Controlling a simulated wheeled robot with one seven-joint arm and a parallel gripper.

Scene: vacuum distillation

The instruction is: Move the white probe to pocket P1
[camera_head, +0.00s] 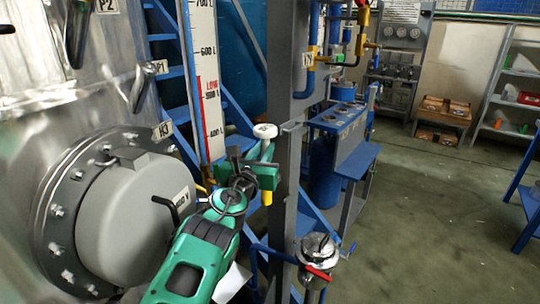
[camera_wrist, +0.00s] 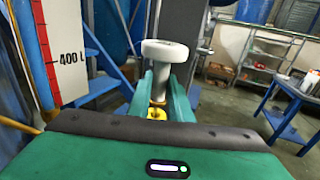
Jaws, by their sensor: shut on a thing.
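The white probe (camera_head: 265,131) is in my gripper (camera_head: 258,170), upright, with its round white head above the fingers. A yellow part shows just below the fingers in the head view. In the wrist view the probe (camera_wrist: 165,52) has a wide white cap and a pale stem between the two green fingertips of my gripper (camera_wrist: 160,92). The label P1 (camera_head: 160,67) is on the metal vessel at upper left, beside a short metal stub (camera_head: 138,90) that appears to be pocket P1. The gripper is to the right of and below it. The pocket's opening is not clear.
The metal vessel (camera_head: 60,105) with a round bolted grey cover (camera_head: 130,215) fills the left. A level scale (camera_head: 207,90), blue ladder and grey post (camera_head: 290,130) stand close around the gripper. A valve with a red handle (camera_head: 318,272) is below right. Open floor lies further right.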

